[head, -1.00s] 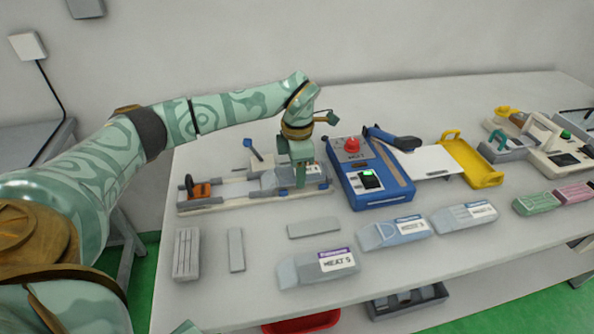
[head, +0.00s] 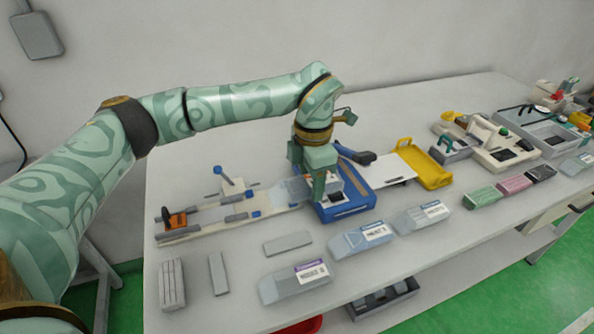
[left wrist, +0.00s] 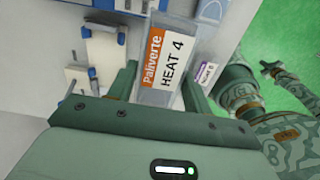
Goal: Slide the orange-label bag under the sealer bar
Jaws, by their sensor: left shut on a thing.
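My left gripper (head: 313,190) is shut on the orange-label bag, a clear-grey pouch (head: 290,190). In the left wrist view the bag (left wrist: 165,62) sits between the fingers, its white label with an orange band reading "HEAT 4". The blue sealer (head: 350,207) stands on the table, with its dark-ended lever (head: 357,156) behind the gripper. The gripper is above the sealer's left part, and the bag reaches out leftward over the end of the rail jig. The gripper hides part of the sealer, so I cannot tell whether the bag is under the bar. My right gripper is not seen.
The rail jig (head: 195,223) with an orange block lies left of the sealer. A white plate (head: 385,168) and yellow tray (head: 432,178) stand to its right. Purple-label (head: 295,283) and blue-label bags (head: 362,240) lie in front, near grey bars (head: 288,244).

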